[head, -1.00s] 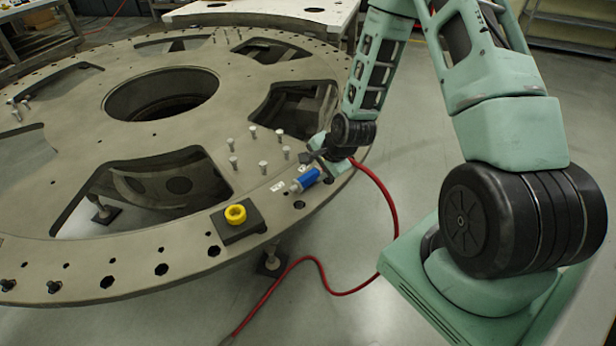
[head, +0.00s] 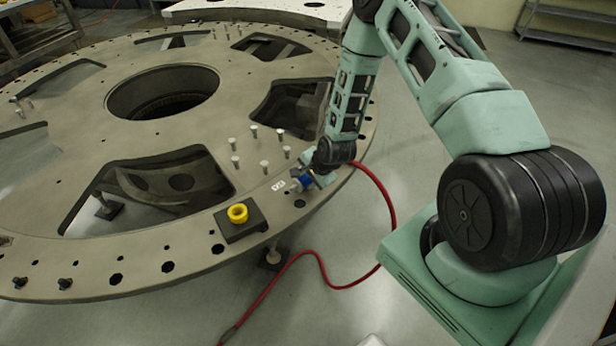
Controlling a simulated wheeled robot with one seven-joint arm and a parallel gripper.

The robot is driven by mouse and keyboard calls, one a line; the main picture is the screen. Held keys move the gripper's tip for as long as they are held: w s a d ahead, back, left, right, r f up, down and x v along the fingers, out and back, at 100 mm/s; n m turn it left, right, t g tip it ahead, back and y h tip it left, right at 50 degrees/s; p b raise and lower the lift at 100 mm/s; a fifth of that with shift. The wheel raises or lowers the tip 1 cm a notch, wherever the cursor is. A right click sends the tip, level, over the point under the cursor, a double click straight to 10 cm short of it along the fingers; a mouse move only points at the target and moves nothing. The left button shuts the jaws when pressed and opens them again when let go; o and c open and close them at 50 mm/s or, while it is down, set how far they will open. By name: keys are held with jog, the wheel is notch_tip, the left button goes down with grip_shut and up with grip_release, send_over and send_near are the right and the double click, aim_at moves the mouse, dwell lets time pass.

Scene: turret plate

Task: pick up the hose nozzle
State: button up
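The hose nozzle (head: 304,182) is blue with a pale tip and lies near the right rim of the big round turret plate (head: 200,215). Its tip points left, and its rear half is hidden by my gripper. My gripper (head: 313,174) is low over the plate, right at the nozzle. The fingers are small and partly hidden, so I cannot tell whether they touch the nozzle or are closed on it. A red hose (head: 385,192) comes out from behind my wrist and drops over the plate edge to the floor.
Several upright bolts (head: 264,166) stand on the plate just left of the nozzle. A dark block with a yellow ring (head: 238,213) sits near the front rim. The plate has large cut-outs. White tags (head: 279,185) lie beside the nozzle.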

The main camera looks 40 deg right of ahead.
jog(key=c, duration=0.8)
jog(key=shift+r, duration=0.1)
notch_tip(320, 180, up, 10)
jog(key=b, duration=0.3)
notch_tip(320, 180, up, 14)
jog(key=p, duration=1.1)
send_over(307, 180)
jog(key=shift+d+b, duration=0.1)
jog(key=shift+b, duration=0.25)
